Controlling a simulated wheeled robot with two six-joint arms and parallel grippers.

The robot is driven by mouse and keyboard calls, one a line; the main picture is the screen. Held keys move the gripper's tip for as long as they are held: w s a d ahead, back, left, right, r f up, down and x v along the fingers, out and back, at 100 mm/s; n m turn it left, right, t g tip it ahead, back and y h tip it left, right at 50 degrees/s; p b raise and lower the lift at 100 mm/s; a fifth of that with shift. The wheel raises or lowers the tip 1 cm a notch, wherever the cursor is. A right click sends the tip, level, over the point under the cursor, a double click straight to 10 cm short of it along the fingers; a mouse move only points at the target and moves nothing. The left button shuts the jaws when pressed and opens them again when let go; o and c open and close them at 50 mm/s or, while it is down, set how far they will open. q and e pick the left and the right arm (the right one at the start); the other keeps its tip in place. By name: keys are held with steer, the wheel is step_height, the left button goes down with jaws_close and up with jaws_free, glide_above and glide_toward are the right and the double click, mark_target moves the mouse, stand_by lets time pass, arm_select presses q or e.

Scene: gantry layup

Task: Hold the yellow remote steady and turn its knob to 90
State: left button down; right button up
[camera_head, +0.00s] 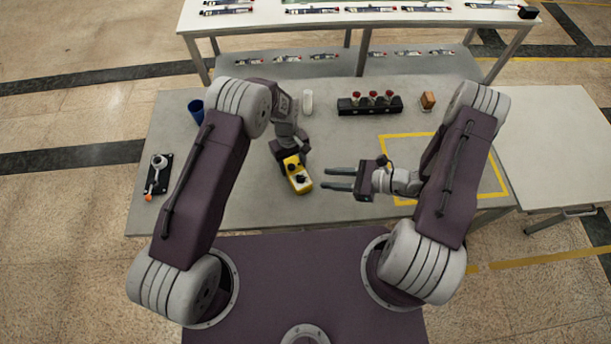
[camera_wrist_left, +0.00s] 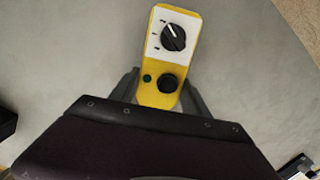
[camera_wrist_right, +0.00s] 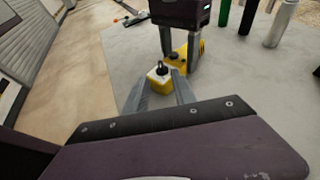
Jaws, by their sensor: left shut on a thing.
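The yellow remote (camera_head: 301,186) is held over the grey table, shut in my left gripper (camera_head: 290,160). In the left wrist view the remote (camera_wrist_left: 151,60) lies between the fingers at its lower end. Its black knob (camera_wrist_left: 173,37) sits on a white panel with tick marks, its white pointer line pointing up and left. A black round button (camera_wrist_left: 168,83) and a small green one (camera_wrist_left: 147,78) are below. My right gripper (camera_head: 338,179) is open and empty, its fingers pointing left at the remote. In the right wrist view the knob (camera_wrist_right: 162,69) stands just beyond the fingertips.
On the table (camera_head: 240,190) are a blue cup (camera_head: 196,110), a white cylinder (camera_head: 307,102), a black rack (camera_head: 357,106) with red-topped items, a brown block (camera_head: 428,101) and a black lever device (camera_head: 157,175). Yellow tape (camera_head: 500,176) marks the right part.

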mark_target(302, 177)
steer(key=x, duration=0.9)
steer(key=shift+d, duration=0.1)
steer(key=shift+c, duration=0.3)
jaws_close()
